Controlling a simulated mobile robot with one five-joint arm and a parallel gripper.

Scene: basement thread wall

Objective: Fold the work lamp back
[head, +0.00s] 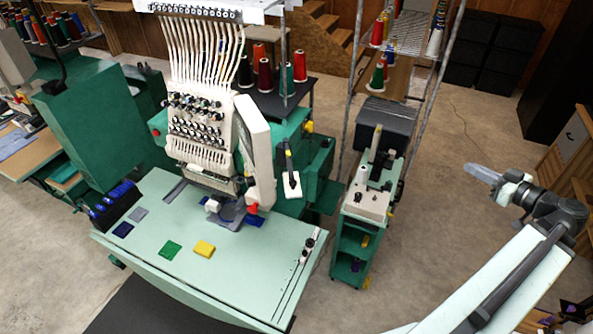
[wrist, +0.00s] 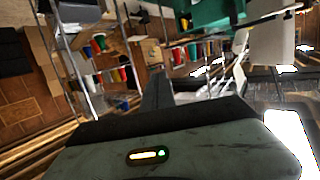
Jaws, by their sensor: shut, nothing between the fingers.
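What looks like the work lamp (head: 291,184) is a small white head on a dark arm, at the right side of the embroidery machine (head: 205,110) in the head view. It stands out over the right end of the pale green table (head: 225,280). My gripper (head: 480,172) is at the right of the head view, well apart from the lamp and pointing left. It is shut and empty. In the wrist view its dark fingers (wrist: 157,90) show together beyond the grey-green housing. I cannot pick out the lamp clearly in the wrist view.
A green cart (head: 362,205) with a small device on top and a metal thread rack (head: 405,50) stand between my gripper and the machine. Green (head: 170,249) and yellow (head: 204,248) patches lie on the table. The concrete floor right of the cart is clear.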

